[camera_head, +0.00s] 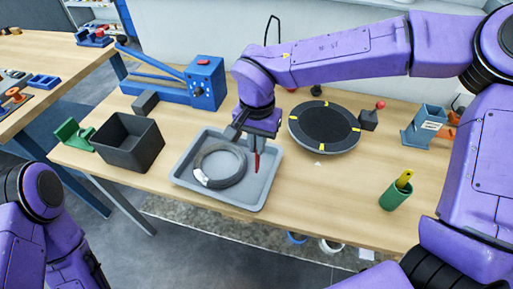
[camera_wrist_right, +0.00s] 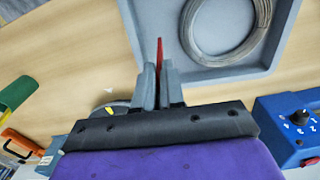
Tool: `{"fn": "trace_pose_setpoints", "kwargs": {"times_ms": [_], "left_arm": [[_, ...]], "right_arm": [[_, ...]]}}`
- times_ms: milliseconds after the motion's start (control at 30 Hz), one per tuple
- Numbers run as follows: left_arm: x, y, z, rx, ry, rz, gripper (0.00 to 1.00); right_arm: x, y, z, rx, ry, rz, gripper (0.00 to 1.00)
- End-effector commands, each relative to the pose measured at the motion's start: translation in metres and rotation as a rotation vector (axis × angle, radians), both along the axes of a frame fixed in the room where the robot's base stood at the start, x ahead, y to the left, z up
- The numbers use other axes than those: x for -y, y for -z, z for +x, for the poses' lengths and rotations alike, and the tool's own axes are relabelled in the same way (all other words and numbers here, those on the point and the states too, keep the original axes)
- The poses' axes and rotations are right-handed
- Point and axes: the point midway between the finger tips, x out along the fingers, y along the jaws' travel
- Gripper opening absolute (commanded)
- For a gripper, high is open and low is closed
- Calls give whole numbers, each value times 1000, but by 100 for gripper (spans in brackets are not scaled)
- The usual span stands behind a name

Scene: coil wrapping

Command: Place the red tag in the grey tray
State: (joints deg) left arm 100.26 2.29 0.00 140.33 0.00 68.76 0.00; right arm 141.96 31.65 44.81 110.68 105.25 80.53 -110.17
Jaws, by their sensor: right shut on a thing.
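The grey tray (camera_head: 262,188) lies on the wooden table and holds a coil of grey wire (camera_head: 203,180). In the right wrist view the tray (camera_wrist_right: 235,73) and the coil (camera_wrist_right: 187,35) show at the top. My right gripper (camera_head: 262,136) is shut on the thin red tag (camera_head: 257,163), which points down from the fingertips. In the head view the tag overlaps the right part of the tray, beside the coil. In the right wrist view the red tag (camera_wrist_right: 159,50) sticks out between the fingertips (camera_wrist_right: 160,75); its height above the tray is unclear. My left gripper is out of view.
A dark open bin (camera_head: 128,143) stands left of the tray. A black round turntable (camera_head: 324,125) with yellow marks stands behind right. A blue device (camera_head: 205,82) is behind the tray. The table front right of the tray is clear.

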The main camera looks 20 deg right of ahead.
Motion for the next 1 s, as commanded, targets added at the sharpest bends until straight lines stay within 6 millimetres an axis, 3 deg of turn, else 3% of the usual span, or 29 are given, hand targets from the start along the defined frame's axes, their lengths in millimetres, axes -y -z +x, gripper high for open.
{"fn": "trace_pose_setpoints", "kwargs": {"times_ms": [167,533,600,633,900,1000], "left_arm": [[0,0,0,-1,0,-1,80],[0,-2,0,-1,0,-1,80],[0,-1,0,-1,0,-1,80],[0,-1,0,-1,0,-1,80],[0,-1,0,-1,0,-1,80],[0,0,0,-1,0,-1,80]], "right_arm": [[0,27,-1,-1,0,0,0],[-1,32,-1,0,-1,0,0],[-1,31,-1,1,0,1,32],[-1,31,-1,1,0,1,35],[-1,31,-1,1,0,1,35],[-1,21,0,2,3,1,35]]}}
